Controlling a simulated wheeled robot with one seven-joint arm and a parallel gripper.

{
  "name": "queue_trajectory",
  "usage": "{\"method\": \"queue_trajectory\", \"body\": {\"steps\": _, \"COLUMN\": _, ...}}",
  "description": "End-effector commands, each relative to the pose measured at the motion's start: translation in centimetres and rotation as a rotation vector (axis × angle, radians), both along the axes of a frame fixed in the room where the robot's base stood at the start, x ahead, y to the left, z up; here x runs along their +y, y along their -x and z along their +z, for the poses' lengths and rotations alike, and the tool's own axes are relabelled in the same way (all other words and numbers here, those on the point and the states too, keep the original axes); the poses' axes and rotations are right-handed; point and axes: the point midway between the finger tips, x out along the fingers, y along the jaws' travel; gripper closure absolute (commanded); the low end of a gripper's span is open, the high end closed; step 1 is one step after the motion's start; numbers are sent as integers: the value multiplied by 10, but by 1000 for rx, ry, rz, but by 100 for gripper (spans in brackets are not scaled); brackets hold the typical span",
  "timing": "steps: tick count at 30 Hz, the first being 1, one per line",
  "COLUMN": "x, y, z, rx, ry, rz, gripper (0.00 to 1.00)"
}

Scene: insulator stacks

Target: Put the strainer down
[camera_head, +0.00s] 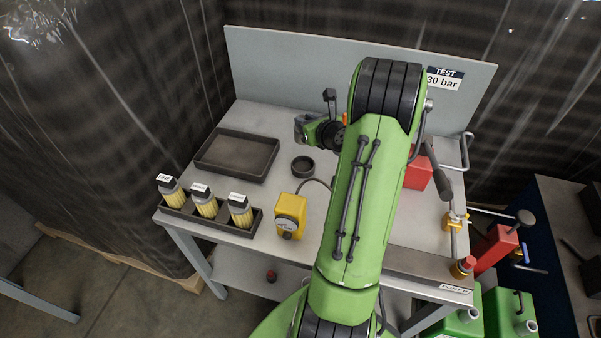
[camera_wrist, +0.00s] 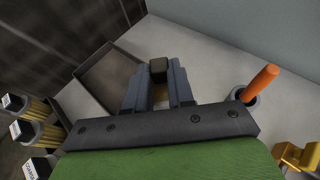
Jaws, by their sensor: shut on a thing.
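My gripper (camera_head: 305,127) is above the back of the grey workbench, to the right of the shallow dark tray. In the wrist view its two dark fingers (camera_wrist: 158,85) are shut on a small dark-topped piece, probably the strainer (camera_wrist: 158,67). Most of the piece is hidden between the fingers, so I cannot tell its full shape or whether it touches the bench. In the head view the held piece cannot be made out clearly.
The dark tray (camera_head: 237,155) looks empty. A rack (camera_head: 176,210) of labelled yellow cylinders stands at front left. A dark ring (camera_head: 302,166) and a yellow gauge box (camera_head: 290,216) stand nearby. An orange rod (camera_wrist: 261,83) stands right of my fingers. A back panel (camera_head: 285,72) bounds the bench.

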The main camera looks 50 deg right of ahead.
Motion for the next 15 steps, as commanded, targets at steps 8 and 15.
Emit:
{"method": "queue_trajectory", "body": {"steps": 8, "x": 0, "y": 0, "z": -40, "rx": 2, "ry": -3, "rz": 1, "gripper": 100}}
{"method": "queue_trajectory", "body": {"steps": 15, "x": 1, "y": 0, "z": -88, "rx": 0, "ry": -2, "rz": 1, "gripper": 100}}
